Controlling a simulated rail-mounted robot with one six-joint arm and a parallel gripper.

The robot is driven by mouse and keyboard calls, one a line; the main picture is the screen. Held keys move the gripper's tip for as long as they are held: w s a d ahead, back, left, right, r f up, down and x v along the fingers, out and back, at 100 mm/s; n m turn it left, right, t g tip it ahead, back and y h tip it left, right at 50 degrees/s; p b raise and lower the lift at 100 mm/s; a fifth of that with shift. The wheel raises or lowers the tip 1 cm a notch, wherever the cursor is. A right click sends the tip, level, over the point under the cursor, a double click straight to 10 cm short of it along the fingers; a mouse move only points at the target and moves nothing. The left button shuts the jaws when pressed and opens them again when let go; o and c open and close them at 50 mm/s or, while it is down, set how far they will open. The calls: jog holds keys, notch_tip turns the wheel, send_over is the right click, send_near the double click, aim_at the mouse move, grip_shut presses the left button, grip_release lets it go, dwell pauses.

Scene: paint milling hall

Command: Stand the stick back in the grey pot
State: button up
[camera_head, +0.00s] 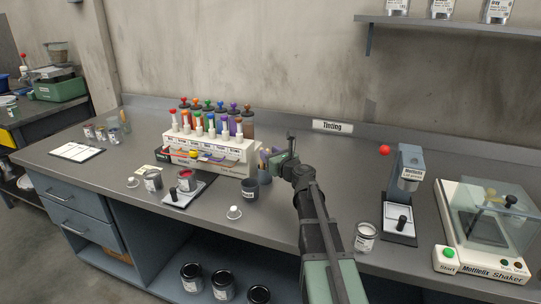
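A dark grey pot (249,188) with a small pale label stands upright on the bench, in front of the right end of the tinting rack. I cannot make out a stick in it at this size. No separate stick can be picked out clearly on the bench. My gripper (280,158) is at the end of my arm, to the right of and beyond the pot, close to the rack's right end. It is seen from behind, so its fingertips and anything between them are hidden or too small to tell.
A tinting rack (212,152) with coloured bottles stands behind the pot.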

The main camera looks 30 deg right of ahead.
jog(key=s+d, duration=0.1)
jog(key=s, duration=1.1)
jog(key=shift+d+r, duration=0.2)
jog(key=shift+d, duration=0.15)
